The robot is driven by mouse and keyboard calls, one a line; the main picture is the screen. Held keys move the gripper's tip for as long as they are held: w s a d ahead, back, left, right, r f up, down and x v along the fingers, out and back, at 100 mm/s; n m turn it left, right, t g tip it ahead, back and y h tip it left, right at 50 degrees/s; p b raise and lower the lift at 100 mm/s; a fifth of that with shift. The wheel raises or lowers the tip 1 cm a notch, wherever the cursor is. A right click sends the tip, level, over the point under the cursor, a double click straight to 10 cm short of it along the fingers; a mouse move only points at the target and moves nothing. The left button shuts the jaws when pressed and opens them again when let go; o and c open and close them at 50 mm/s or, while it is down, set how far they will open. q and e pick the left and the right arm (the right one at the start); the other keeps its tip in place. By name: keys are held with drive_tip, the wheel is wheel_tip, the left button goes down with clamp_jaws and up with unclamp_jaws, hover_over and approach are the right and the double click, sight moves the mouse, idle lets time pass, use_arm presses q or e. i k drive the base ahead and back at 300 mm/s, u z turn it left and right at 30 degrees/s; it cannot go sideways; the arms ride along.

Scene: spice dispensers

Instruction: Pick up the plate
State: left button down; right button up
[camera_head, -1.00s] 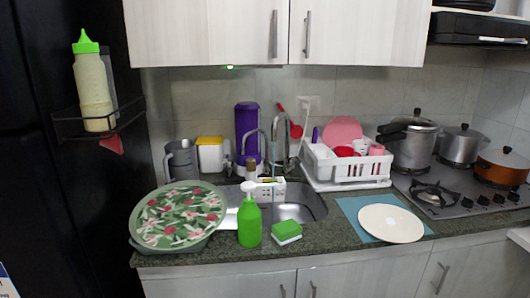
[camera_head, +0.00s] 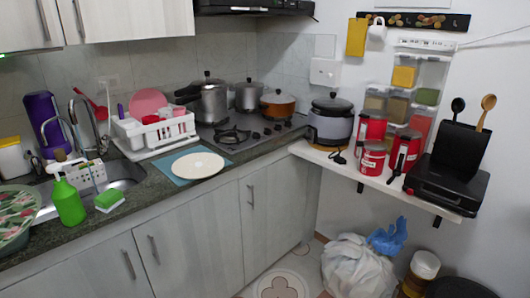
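Nothing stands on the plate. A pink plate (camera_head: 147,103) stands upright in the white dish rack (camera_head: 155,138). Neither of my grippers shows in the head view.
A green soap bottle (camera_head: 68,202), a sponge (camera_head: 109,200) and a floral round lid (camera_head: 14,212) are left of the plate by the sink (camera_head: 122,176). The stove (camera_head: 240,133) with pots is behind right. A white shelf (camera_head: 370,180) holds appliances. A trash bag (camera_head: 355,268) is on the floor.

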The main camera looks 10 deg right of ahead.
sight(200, 165)
drive_tip(key=z, duration=0.65)
drive_tip(key=i, duration=0.5)
drive_tip(key=z, duration=0.1)
